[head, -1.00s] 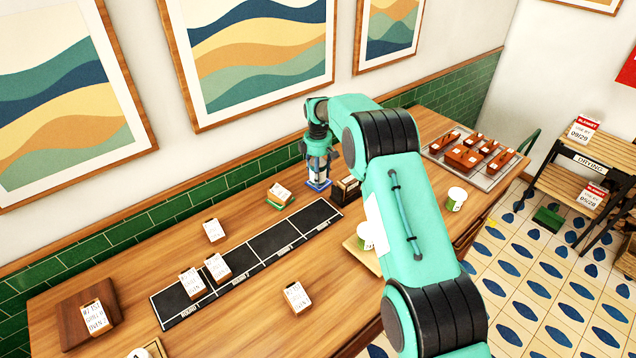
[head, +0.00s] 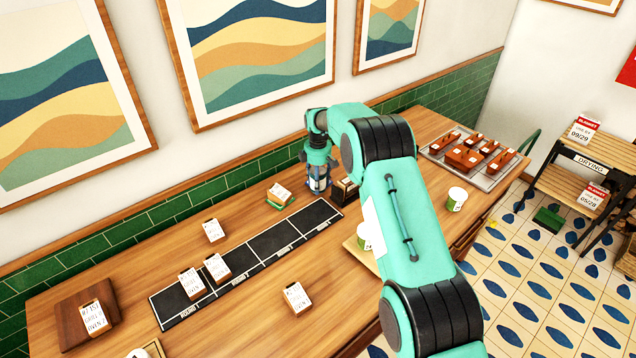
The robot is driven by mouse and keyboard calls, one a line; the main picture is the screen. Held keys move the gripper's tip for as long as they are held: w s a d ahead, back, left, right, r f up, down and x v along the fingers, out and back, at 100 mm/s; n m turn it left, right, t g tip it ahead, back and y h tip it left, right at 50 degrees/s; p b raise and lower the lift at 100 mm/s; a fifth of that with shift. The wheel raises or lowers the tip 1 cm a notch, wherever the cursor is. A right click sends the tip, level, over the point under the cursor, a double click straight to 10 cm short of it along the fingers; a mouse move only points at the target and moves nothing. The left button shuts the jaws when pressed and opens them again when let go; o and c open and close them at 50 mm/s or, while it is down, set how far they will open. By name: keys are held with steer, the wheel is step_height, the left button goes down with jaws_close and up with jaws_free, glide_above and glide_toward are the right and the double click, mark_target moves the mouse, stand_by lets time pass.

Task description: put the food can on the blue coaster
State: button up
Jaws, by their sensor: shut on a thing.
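My gripper (head: 318,183) is at the back of the counter, pointing down. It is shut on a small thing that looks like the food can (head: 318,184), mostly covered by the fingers. The can is low over the blue coaster (head: 319,193), of which only a little blue edge shows around the fingertips. I cannot tell whether the can touches the coaster.
A dark holder (head: 346,190) stands close to the right of my gripper. A green block with a card (head: 279,195) lies to the left. A dark strip mat (head: 250,262) runs in front.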

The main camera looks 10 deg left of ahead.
steer(key=o, duration=1.6)
steer(key=shift+r, duration=0.1)
step_height(320, 180, up, 12)
steer(key=shift+p, duration=0.8)
